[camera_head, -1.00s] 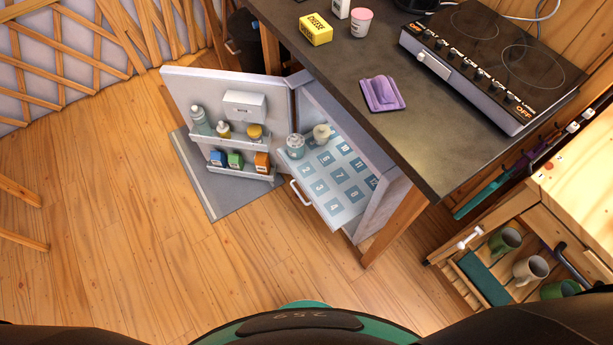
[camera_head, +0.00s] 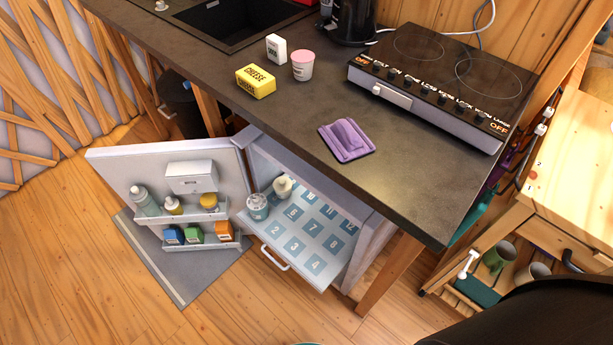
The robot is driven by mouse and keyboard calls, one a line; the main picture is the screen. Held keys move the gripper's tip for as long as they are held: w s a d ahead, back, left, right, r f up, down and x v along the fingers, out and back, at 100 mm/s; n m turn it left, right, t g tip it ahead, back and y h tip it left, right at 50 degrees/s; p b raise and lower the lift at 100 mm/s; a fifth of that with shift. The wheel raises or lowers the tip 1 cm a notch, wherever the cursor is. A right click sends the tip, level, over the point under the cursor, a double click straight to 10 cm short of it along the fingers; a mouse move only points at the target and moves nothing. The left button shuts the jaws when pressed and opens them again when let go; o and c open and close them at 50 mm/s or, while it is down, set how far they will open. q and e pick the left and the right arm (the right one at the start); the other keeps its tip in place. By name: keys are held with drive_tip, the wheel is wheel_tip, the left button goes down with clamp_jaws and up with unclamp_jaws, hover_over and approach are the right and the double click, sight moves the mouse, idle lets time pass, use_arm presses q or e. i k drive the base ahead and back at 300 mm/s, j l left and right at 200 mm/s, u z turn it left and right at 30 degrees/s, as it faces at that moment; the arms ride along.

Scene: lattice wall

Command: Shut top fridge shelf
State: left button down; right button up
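The small fridge (camera_head: 262,150) stands under the dark counter with its door (camera_head: 112,168) swung wide open to the left. A shelf (camera_head: 318,270) with numbered blue squares is pulled out of the fridge toward me, with a white handle (camera_head: 274,258) on its front edge. A tub (camera_head: 258,207) and a cream-coloured bottle (camera_head: 283,187) stand on the shelf's left side. Any shelf beneath it is hidden. Neither gripper shows. A dark part, probably my arm, fills the lower right corner.
The counter (camera_head: 300,120) overhangs the fridge and carries a cheese box (camera_head: 256,81), a cup (camera_head: 302,66), a purple object (camera_head: 346,140) and a stove (camera_head: 440,85). A wooden mug rack (camera_head: 470,262) stands at right. The floor (camera_head: 215,315) in front is clear.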

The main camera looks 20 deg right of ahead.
sight(316, 240)
drive_tip(key=i+j+z, duration=0.15)
drive_tip(key=i+z, duration=0.2)
drive_tip(key=i+j+z, duration=0.25)
drive_tip(key=z, duration=2)
